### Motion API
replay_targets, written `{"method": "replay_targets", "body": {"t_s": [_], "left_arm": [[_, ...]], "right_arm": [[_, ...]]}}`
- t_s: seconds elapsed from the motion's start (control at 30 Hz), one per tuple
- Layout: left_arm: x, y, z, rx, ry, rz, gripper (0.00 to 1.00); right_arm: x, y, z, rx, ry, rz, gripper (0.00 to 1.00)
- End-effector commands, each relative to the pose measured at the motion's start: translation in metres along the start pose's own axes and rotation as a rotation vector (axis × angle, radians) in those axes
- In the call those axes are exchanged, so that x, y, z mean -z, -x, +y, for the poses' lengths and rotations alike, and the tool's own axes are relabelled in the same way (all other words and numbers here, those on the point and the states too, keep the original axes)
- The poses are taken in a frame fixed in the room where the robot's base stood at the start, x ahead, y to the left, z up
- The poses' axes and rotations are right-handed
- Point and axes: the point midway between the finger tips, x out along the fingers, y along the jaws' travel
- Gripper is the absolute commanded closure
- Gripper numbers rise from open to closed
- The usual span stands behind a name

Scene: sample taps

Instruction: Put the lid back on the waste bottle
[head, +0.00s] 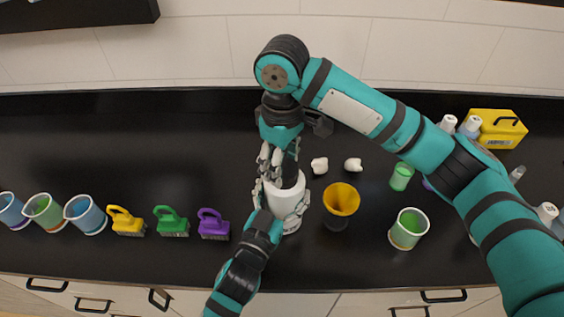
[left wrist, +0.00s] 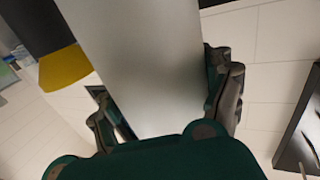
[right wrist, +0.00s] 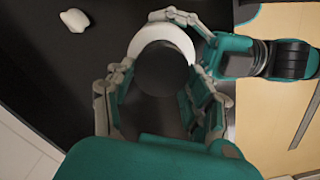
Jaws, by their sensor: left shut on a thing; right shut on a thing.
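The waste bottle (head: 290,210) is a white cylinder standing on the black counter, just left of a yellow funnel. My left gripper (head: 281,198) is shut around its side. In the left wrist view the bottle (left wrist: 150,65) fills the space between the fingers. My right gripper (head: 280,168) comes down from above and is shut on the dark lid (head: 291,170). In the right wrist view the round lid (right wrist: 162,68) covers most of the bottle's white top (right wrist: 165,33). I cannot tell whether lid and bottle touch.
A yellow funnel (head: 341,199) stands close right of the bottle in a dark holder. Two small white pieces (head: 319,165) (head: 353,165) lie behind it. A green cup (head: 408,229) is farther right. A purple brush (head: 213,225) is to the left. The back left counter is clear.

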Motion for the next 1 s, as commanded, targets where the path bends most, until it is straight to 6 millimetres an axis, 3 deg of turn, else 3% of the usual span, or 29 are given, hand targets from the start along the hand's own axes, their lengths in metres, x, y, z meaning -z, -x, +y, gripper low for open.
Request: {"method": "replay_targets", "body": {"t_s": [0.2,0.8,1.0], "left_arm": [[0.0004,0.0,0.0,0.0,0.0,0.001,1.0],[0.0001,0.0001,0.0001,0.0,0.0,0.0,1.0],[0.0001,0.0002,0.0002,0.0,0.0,0.0,1.0]], "right_arm": [[-0.0006,0.0003,0.0032,0.001,-0.55,0.002,0.58],[-0.0078,-0.0001,0.0062,0.004,-1.979,0.005,0.58],[-0.0094,-0.0004,0.0051,0.005,-2.335,0.005,0.58]]}}
